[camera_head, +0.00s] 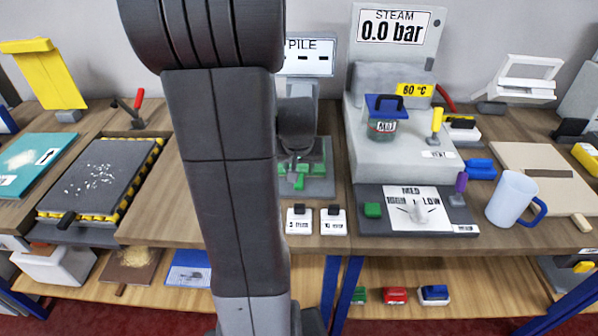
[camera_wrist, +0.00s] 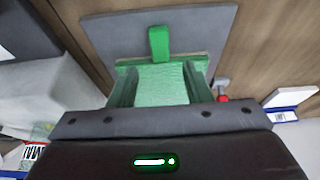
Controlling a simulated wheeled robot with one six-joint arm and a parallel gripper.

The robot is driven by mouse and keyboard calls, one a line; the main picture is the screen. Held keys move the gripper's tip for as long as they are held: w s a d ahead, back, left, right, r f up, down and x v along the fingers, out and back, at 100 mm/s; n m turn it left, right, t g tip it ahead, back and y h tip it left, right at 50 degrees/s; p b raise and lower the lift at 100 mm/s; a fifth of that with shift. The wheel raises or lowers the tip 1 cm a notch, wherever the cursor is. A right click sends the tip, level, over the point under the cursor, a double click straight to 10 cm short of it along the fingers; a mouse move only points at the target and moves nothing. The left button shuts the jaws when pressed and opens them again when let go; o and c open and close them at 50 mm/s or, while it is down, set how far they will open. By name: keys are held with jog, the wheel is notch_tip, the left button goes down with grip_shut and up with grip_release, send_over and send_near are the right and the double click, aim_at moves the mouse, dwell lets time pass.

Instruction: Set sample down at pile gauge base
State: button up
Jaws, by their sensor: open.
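The pile gauge, with its "PILE" display (camera_head: 308,57), stands at the back of the bench, partly hidden by my arm. Its flat grey base (camera_head: 318,188) lies in front of the display and also shows in the wrist view (camera_wrist: 106,32). The green sample (camera_wrist: 160,86), textured with an upright green tab (camera_wrist: 158,43), lies over the base. My gripper (camera_wrist: 161,90) is open, with its green-looking fingers on either side of the sample. In the head view my gripper (camera_head: 299,176) is low over the base. Contact between fingers and sample cannot be told.
Two small white labelled blocks (camera_head: 316,220) stand in front of the gauge. The steam unit (camera_head: 395,150), with a blue-lidded jar (camera_head: 386,115), stands close on the right. A black-and-yellow-edged mat (camera_head: 103,178) lies left. A white mug (camera_head: 512,198) stands far right.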

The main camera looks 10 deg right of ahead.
jog(key=v, duration=0.6)
jog(key=shift+r, duration=0.1)
dwell(1.1)
